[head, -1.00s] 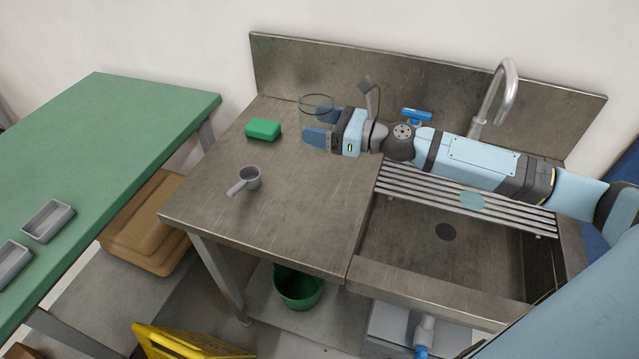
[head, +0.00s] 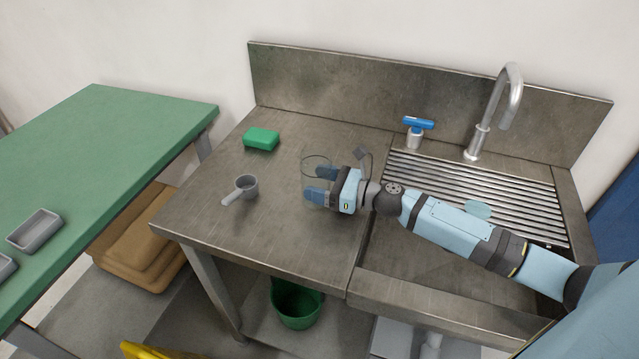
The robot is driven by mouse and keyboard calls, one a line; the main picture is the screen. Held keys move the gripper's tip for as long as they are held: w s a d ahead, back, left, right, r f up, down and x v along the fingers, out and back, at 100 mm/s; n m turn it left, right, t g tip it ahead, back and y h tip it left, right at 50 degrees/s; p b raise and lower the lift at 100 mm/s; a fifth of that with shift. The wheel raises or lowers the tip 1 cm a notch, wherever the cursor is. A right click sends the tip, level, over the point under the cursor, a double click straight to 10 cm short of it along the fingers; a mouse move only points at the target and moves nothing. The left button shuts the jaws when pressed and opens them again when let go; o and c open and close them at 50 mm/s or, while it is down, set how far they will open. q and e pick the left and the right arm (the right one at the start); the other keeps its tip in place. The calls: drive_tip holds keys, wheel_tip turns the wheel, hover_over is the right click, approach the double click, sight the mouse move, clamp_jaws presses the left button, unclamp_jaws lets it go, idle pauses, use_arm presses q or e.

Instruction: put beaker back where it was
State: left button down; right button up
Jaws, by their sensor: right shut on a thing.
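The clear glass beaker (head: 316,165) is at the middle of the steel counter, left of the sink. My right gripper (head: 318,186) is shut on the beaker from its right side, with the blue fingertips around its wall. The beaker looks upright, and its lower part is partly hidden by the fingers. I cannot tell whether its base touches the counter. My left gripper is not in view.
A green sponge (head: 261,139) and a grey measuring cup (head: 246,187) lie on the steel counter (head: 285,240) left of the beaker. A tap (head: 483,130) and slatted drainer (head: 520,196) are at the right. A green table (head: 90,160) stands at the left.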

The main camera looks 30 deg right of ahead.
drive_tip(key=shift+f, duration=0.2)
drive_tip(key=o, duration=1.3)
drive_tip(key=shift+o, duration=0.2)
drive_tip(key=shift+r, duration=0.1)
drive_tip(key=shift+s+d+r, duration=0.1)
drive_tip(key=shift+r, duration=0.05)
drive_tip(key=b+v, duration=0.1)
drive_tip(key=v, duration=1)
drive_tip(key=shift+s+d, duration=0.25)
drive_tip(key=shift+s, duration=0.05)
